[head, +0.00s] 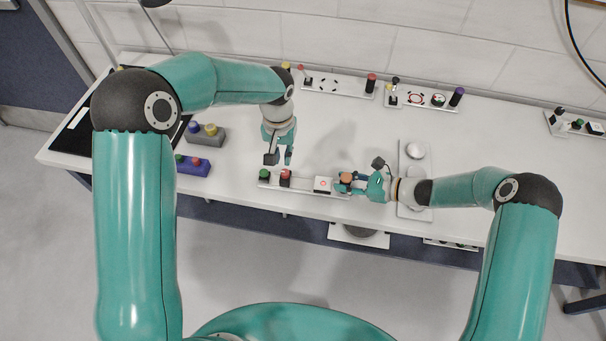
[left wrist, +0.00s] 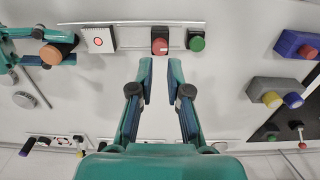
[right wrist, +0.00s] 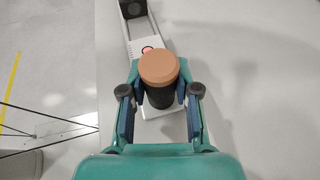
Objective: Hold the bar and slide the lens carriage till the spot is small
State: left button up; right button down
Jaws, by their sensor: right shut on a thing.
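A thin pale bar (head: 304,186) lies near the table's front edge. On it are a green-topped block (head: 265,174), a red-topped block (head: 285,178) and a white plate with a red spot (head: 323,184). I cannot tell for sure which block is the lens carriage. My right gripper (head: 352,180) is shut on a dark post with a copper-coloured top (right wrist: 158,68) at the bar's right end. My left gripper (left wrist: 161,68) is open and empty; the red-topped block (left wrist: 160,41) shows ahead, between its fingertips. The copper top partly hides the spot in the right wrist view.
A grey block (head: 205,135) and a blue block (head: 193,166) with coloured knobs stand left of the bar. White plates with knobs (head: 338,83) line the back. A white plate with round pale parts (head: 413,150) lies near my right wrist. The table's middle is mostly clear.

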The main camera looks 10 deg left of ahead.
pick_arm(q)
jog(key=shift+s+a+m, duration=0.1)
jog(key=shift+s+m, duration=0.05)
jog(key=shift+m, duration=0.25)
grip_shut()
jog(key=w+d+f+m+y, duration=0.2)
jog(key=d+m+y, duration=0.2)
jog(key=d+m, duration=1)
jog(key=m, duration=0.3)
send_near(292, 183)
jog(key=f, duration=0.1)
jog(key=d+f, duration=0.1)
jog(key=f, duration=0.1)
jog(key=d+f, duration=0.1)
jog(key=f, duration=0.1)
jog(key=shift+d, duration=0.25)
jog(key=a, duration=0.3)
jog(key=shift+a, duration=0.55)
